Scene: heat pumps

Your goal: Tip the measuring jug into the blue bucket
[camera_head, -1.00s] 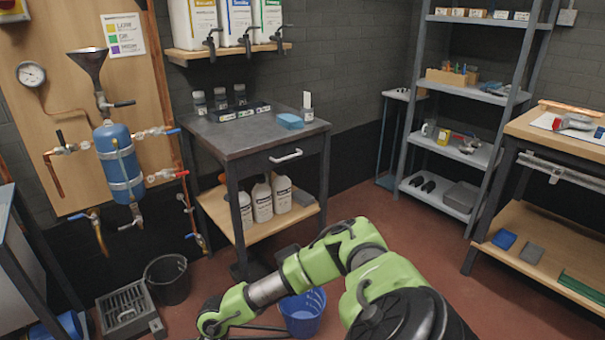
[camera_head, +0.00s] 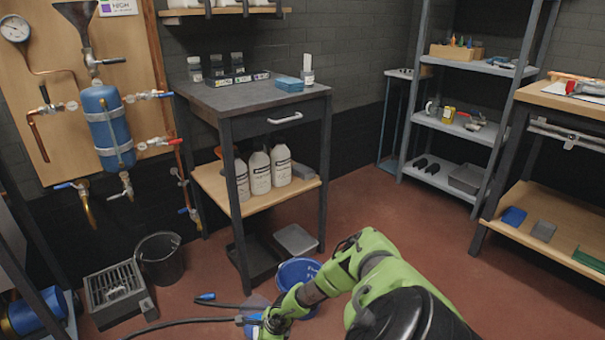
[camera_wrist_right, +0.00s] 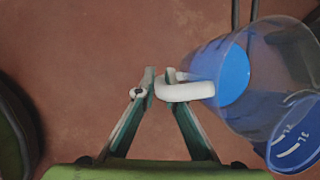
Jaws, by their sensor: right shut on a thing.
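The blue bucket (camera_head: 292,268) stands on the red floor in front of the dark bench in the head view, partly hidden by my right arm. The measuring jug (camera_head: 256,303), clear with a blue tint, shows just left of the bucket beside my right wrist. In the right wrist view my right gripper (camera_wrist_right: 152,84) is shut on the white handle of the jug (camera_wrist_right: 245,85). A solid blue patch shows in the jug; I cannot tell whether it is liquid. The jug's tilt is unclear. My left gripper is not in view.
Black hoses (camera_head: 180,322) lie left of the jug. A black bucket (camera_head: 160,260) and a grey grated box (camera_head: 115,288) stand at the left. The dark bench (camera_head: 255,102) holds bottles on its lower shelf. Floor is free to the right of the blue bucket.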

